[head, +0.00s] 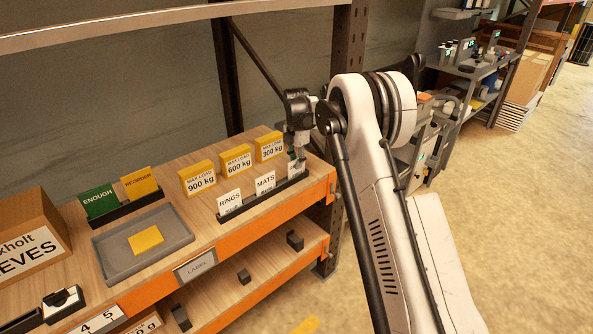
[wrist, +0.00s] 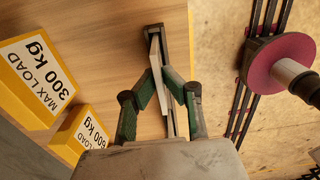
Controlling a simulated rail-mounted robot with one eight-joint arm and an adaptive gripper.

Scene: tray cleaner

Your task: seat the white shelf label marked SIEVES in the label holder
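A third white label (head: 297,167) stands at the right end of a black rack, in line with white labels RINGS (head: 230,201) and MATS (head: 265,182). Its text is mostly hidden by my gripper, so I cannot read SIEVES on it. My gripper (head: 299,162) points down over it. In the wrist view my gripper's fingertips (wrist: 158,73) close in on both faces of the white label (wrist: 155,52) and appear to pinch it. The label still stands in the black rack (wrist: 163,25). The grey label holder (head: 195,266), marked LABEL, is on the orange shelf beam, apart from my gripper.
Yellow load signs (head: 236,161) stand behind the rack. A grey tray (head: 120,262) with a yellow card (head: 146,239) lies left, before a rack with green and yellow cards (head: 139,182). A cardboard box (head: 27,240) marked "...EVES" stands far left. A metal upright (head: 345,60) rises near my arm.

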